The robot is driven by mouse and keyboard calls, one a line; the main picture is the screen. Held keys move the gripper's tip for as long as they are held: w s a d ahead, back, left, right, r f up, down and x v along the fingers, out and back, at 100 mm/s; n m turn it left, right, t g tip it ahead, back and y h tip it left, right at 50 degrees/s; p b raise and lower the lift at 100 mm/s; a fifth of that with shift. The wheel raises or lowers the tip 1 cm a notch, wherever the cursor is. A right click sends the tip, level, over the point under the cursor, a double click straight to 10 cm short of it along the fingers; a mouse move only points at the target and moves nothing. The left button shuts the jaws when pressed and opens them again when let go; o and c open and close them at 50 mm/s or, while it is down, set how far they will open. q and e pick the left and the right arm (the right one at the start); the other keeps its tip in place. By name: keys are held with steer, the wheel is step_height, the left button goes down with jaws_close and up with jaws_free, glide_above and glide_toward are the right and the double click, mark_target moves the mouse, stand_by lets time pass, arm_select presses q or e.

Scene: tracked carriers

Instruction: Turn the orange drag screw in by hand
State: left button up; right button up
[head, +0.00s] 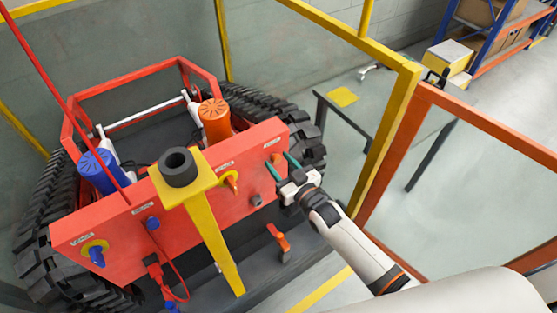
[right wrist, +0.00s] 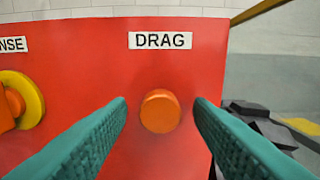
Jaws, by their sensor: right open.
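The orange drag screw (right wrist: 160,111) is a round orange knob on the red panel (right wrist: 110,80), under a white label reading DRAG (right wrist: 160,40). In the head view the screw (head: 276,158) sits near the panel's upper right end. My right gripper (head: 282,166) is in front of that end of the panel, its green fingers pointing at it. In the right wrist view the open fingers (right wrist: 160,120) stand left and right of the screw, with a gap on each side. Whether the fingertips reach beside the screw's head is hard to tell. My left gripper is not in view.
A yellow and orange knob (right wrist: 17,100) is left of the screw; it shows in the head view (head: 231,181). A yellow post with a black cup (head: 180,167) stands before the panel. An orange lever (head: 279,238) is below. A yellow frame (head: 387,135) stands to the right.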

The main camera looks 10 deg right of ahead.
steer(key=c, duration=0.8)
steer(key=m, duration=0.9)
steer(key=shift+m, duration=0.4)
steer(key=o, duration=0.9)
